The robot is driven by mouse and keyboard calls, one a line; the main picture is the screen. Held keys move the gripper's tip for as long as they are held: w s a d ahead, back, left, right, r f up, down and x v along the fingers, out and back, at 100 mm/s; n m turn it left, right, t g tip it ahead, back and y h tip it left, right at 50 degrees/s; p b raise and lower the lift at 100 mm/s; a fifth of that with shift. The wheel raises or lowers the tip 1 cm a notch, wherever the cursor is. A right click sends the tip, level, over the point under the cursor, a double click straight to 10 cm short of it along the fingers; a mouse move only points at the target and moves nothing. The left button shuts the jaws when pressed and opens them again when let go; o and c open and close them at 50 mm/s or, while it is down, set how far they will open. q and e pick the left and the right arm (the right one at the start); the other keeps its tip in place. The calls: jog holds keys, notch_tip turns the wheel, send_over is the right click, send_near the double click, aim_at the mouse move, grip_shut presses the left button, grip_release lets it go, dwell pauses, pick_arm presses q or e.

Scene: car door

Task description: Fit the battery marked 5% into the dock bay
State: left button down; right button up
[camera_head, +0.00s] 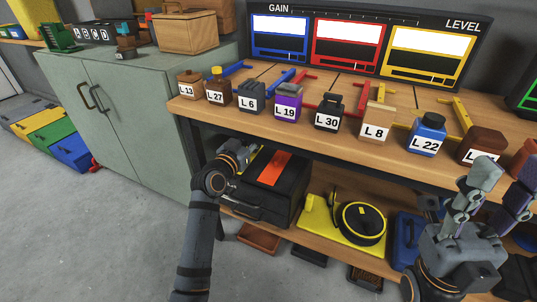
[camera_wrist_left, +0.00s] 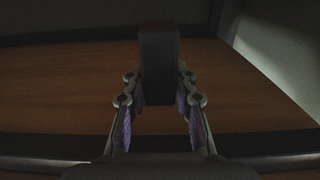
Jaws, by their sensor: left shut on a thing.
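My left gripper (camera_head: 240,157) reaches in under the bench top, above the lower shelf; its fingertips are hidden in the head view. In the left wrist view the left gripper (camera_wrist_left: 160,92) is shut on a dark upright block (camera_wrist_left: 158,45), with a finger on each side. No marking shows on this block, so I cannot tell whether it is the 5% battery. A brown wooden surface (camera_wrist_left: 70,85) lies behind it. I cannot make out a dock bay in either view. My right gripper (camera_head: 507,172) is open and empty at the lower right, fingers pointing up.
Several labelled objects, such as the L 19 jar (camera_head: 288,102), line the bench top's front edge (camera_head: 330,151). A black case (camera_head: 272,182) with an orange stripe and a yellow-black round item (camera_head: 357,223) occupy the lower shelf. A green cabinet (camera_head: 130,110) stands left.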

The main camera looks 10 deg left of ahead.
pick_arm(q)
notch_tip(320, 180, down, 10)
jog(key=b, duration=0.5)
jog(key=shift+f+b, duration=0.15)
jog(key=shift+b, duration=0.15)
jog(key=c, duration=1.1)
grip_release()
jog(key=shift+o, duration=0.2)
